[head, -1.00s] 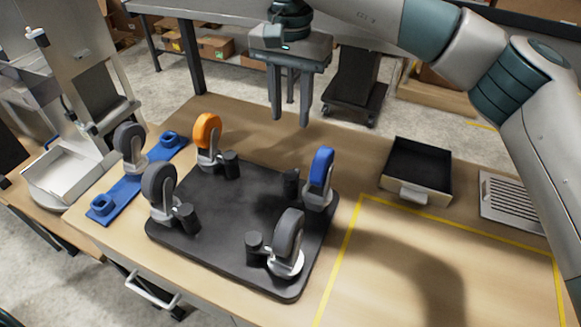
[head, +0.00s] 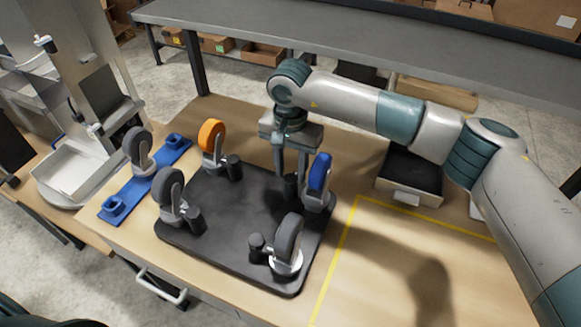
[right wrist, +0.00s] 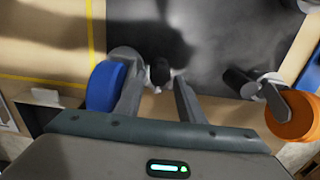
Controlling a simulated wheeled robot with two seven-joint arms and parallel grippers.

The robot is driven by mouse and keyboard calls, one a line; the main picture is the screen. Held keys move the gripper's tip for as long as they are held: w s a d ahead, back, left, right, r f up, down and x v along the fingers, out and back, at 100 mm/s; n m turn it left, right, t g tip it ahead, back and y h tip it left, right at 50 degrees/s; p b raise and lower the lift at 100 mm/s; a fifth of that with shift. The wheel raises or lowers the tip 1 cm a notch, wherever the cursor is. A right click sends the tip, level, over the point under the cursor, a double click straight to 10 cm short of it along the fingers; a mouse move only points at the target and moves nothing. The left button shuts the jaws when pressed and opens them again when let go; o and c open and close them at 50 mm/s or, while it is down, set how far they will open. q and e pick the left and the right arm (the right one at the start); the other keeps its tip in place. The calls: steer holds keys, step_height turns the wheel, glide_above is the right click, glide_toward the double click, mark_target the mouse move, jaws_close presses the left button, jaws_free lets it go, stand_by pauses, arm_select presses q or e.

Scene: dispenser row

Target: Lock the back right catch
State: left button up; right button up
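A dark plate (head: 235,235) with casters and black catches lies on the table. The blue caster (head: 319,180) stands at its back right; it also shows in the right wrist view (right wrist: 104,86). The back right catch (right wrist: 159,71) is a small dark knob beside the blue caster, mostly hidden by the gripper in the head view. My right gripper (head: 290,192) points down over it. In the right wrist view, the fingers (right wrist: 158,82) are apart, one on each side of the catch; I cannot tell whether they touch it. My left gripper is not in view.
The orange caster (head: 211,137) stands at the back left, with grey casters at the front left (head: 169,190) and front right (head: 287,240). A blue holder (head: 150,178) with another grey caster lies left. A black open box (head: 408,180) sits right, partly behind my arm.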

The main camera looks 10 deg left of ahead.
steer(key=shift+f, duration=0.85)
steer(key=c, duration=0.8)
